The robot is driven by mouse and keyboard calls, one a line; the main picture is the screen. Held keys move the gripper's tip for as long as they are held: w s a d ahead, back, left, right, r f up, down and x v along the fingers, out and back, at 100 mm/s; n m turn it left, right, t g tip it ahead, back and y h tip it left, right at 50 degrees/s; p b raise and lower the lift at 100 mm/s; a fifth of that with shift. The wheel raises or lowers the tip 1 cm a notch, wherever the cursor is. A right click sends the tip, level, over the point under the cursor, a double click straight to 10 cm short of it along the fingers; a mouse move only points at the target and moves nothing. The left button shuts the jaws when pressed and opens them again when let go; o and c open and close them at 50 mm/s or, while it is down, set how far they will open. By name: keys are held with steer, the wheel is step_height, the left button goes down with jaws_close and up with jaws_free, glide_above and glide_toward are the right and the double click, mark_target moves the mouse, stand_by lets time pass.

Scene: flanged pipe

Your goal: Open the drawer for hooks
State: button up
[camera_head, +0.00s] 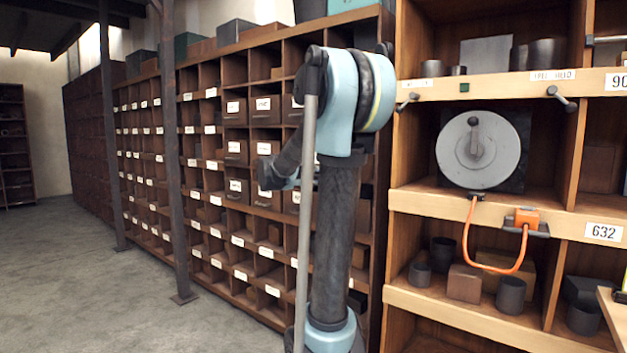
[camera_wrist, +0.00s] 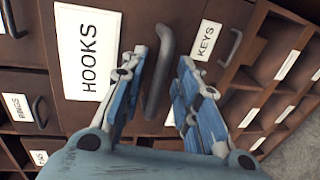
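The hooks drawer (camera_wrist: 138,22) fills the middle of the wrist view, with a white label (camera_wrist: 88,52) reading HOOKS. Its dark bar handle (camera_wrist: 158,80) lies between the fingers of my gripper (camera_wrist: 161,56). My gripper is open, with one blue finger on each side of the handle. I see a gap on both sides, and no clear contact. The drawer front looks flush with its neighbours. In the head view my arm stands in front of the drawer cabinet (camera_head: 245,215), and I cannot tell which drawer there is the hooks one.
A keys drawer label (camera_wrist: 206,40) and a rings drawer label (camera_wrist: 17,108) flank it in the wrist view. Open cubbyholes (camera_wrist: 277,65) lie to the right. In the head view, a wooden shelf (camera_head: 480,200) with a grey disc (camera_head: 455,150) stands right of my arm. The floor (camera_head: 80,270) at left is clear.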

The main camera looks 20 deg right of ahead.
steer(key=v, duration=1.2)
steer(key=shift+d, duration=0.1)
steer(key=s+d+f+m+g+y, duration=0.2)
steer(key=s+f+y, duration=0.1)
steer(key=s+f, duration=0.5)
steer(key=s+d+f+m+g+y, duration=0.1)
steer(key=s+d+f+g+y, duration=0.1)
steer(key=s+f, duration=0.65)
steer(key=s+a+f+m+g+y, duration=0.1)
steer(key=s+a+f+y, duration=0.3)
steer(key=s+f, duration=0.4)
steer(key=s+a+f+m+g+y, duration=0.1)
steer(key=s+a+f+m+y, duration=0.2)
steer(key=s+a+f, duration=0.3)
step_height(320, 180, down, 4)
steer(key=s+y, duration=0.1)
steer(key=s, duration=0.1)
steer(key=shift+s+a+g, duration=0.15)
steer(key=shift+s+g, duration=0.15)
steer(key=shift+g, duration=0.1)
